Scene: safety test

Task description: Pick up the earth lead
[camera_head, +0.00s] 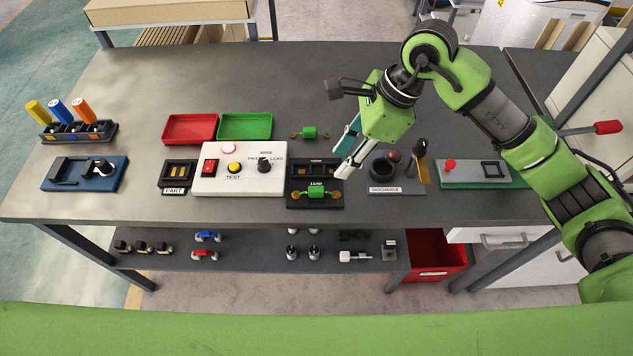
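Two green leads with brass-coloured ring ends are in view. One green lead (310,133) lies on the grey table behind the black lead fixture. The other green lead (316,194) sits on the front part of the black fixture marked LEAD (300,172). I cannot tell which of the two is the earth lead. My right gripper (341,162) points down just right of the fixture and of both leads. Its two fingers are apart with nothing seen between them. My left gripper is not in view.
A white test box (217,183) stands left of the fixture. Red (190,128) and green (245,126) trays lie behind it. A grey discharge station (400,187) with an upright handle stands close right of my gripper. The table's back middle is clear.

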